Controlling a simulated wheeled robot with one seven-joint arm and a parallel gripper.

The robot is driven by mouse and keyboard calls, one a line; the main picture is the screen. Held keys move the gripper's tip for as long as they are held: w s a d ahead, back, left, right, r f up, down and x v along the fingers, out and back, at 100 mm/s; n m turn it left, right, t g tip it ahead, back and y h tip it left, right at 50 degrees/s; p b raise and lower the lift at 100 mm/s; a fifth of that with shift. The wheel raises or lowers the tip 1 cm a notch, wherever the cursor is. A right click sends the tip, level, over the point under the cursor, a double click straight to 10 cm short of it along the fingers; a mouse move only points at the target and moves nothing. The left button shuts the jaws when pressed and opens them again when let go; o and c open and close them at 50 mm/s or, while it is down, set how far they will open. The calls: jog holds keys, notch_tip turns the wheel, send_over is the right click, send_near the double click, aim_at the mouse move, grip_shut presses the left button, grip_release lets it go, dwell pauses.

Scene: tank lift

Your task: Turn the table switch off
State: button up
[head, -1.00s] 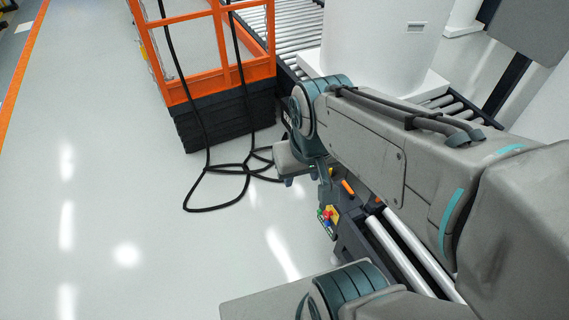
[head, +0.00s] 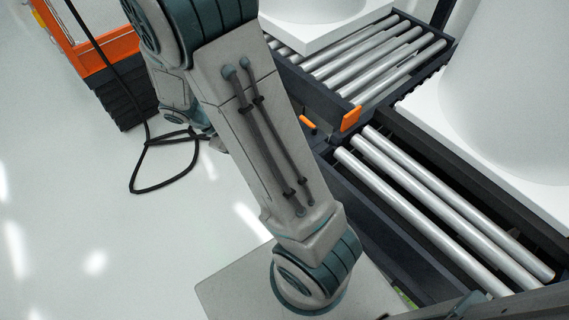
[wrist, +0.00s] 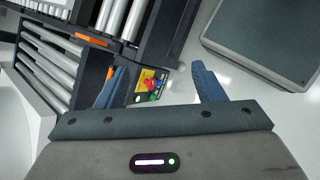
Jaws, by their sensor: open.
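The small control panel (wrist: 150,86) shows in the wrist view on the side of the dark conveyor frame. In the head view my arm hides the panel and most of my gripper.
A roller conveyor (head: 430,215) runs along the right, with orange brackets (head: 350,118) and large white tanks on it. An orange-framed cart (head: 112,48) stands at the upper left, with a black cable (head: 150,188) looped on the floor.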

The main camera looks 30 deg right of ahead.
jog(key=w+d+f+n+t+h+b, duration=0.1)
jog(key=w+f+n+t+h+b, duration=0.25)
jog(key=f, duration=0.75)
jog(key=w+d+f+n+t+h+b, duration=0.1)
jog(key=w+f+n+h+b, duration=0.2)
jog(key=f+b, duration=0.65)
jog(key=w+d+f+n+t+h+b, duration=0.1)
jog(key=w+f+n+t+h+b, duration=0.25)
jog(key=f, duration=0.95)
jog(key=d+n+g+b, duration=0.1)
jog(key=d+b, duration=0.2)
jog(key=d, duration=1)
jog(key=shift+d+f+g+b, duration=0.15)
jog(key=shift+f+g+b, duration=0.15)
jog(key=c, duration=1)
